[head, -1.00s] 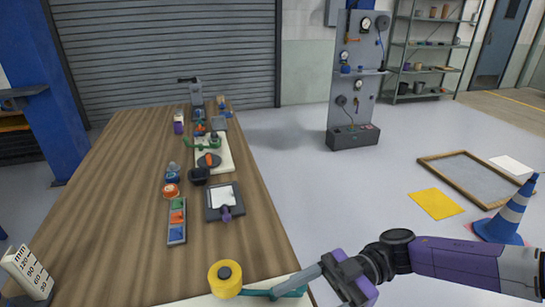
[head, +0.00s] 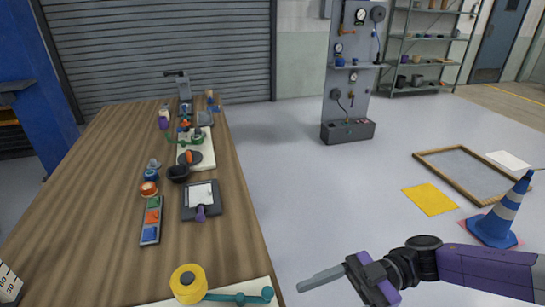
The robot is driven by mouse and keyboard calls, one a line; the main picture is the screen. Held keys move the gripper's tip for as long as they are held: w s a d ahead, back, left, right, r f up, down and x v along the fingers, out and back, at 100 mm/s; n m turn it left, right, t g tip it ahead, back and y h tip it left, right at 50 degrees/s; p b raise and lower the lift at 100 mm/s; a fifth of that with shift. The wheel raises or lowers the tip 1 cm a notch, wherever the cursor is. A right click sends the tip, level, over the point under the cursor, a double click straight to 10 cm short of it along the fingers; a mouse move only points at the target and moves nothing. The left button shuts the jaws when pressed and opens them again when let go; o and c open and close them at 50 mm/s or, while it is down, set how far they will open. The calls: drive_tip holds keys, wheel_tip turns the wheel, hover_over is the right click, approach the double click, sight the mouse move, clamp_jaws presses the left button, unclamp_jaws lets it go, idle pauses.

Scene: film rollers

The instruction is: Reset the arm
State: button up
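My gripper (head: 303,285) is in the lower middle of the head view, on my purple and dark arm that comes in from the right. Its grey fingers point left, over the floor just off the table's right edge. They show as one bar, so I cannot tell whether they are open or shut. Nothing is seen hanging from them. A yellow roller (head: 188,283) with a teal handle (head: 240,298) lies at the near end of the wooden table, left of my gripper and apart from it.
The table (head: 90,230) holds a tray of coloured blocks (head: 151,222), a dark pad (head: 202,200) and several small items. A white scale block (head: 8,282) is at the left edge. A grey gauge panel (head: 347,80) and a blue cone (head: 500,215) stand on the floor. The middle floor is clear.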

drive_tip(key=s+d+f+m+t+h, duration=0.1)
drive_tip(key=s+d+f+m+t, duration=0.4)
drive_tip(key=s+d+t, duration=0.3)
drive_tip(key=s+d+f+m+t+h, duration=0.2)
drive_tip(key=s+d+f+m+t, duration=0.35)
drive_tip(key=s+d, duration=0.5)
drive_tip(key=s+a+m+t+h, duration=0.3)
drive_tip(key=s+m+t+h, duration=0.25)
drive_tip(key=s, duration=0.35)
drive_tip(key=w+a+r+m+t+h, duration=0.1)
drive_tip(key=a+r+m+h, duration=0.3)
drive_tip(key=r+m+h, duration=0.2)
drive_tip(key=shift+w+a+r+t+h, duration=0.2)
drive_tip(key=shift+r+t+h, duration=0.2)
drive_tip(key=shift+h, duration=0.75)
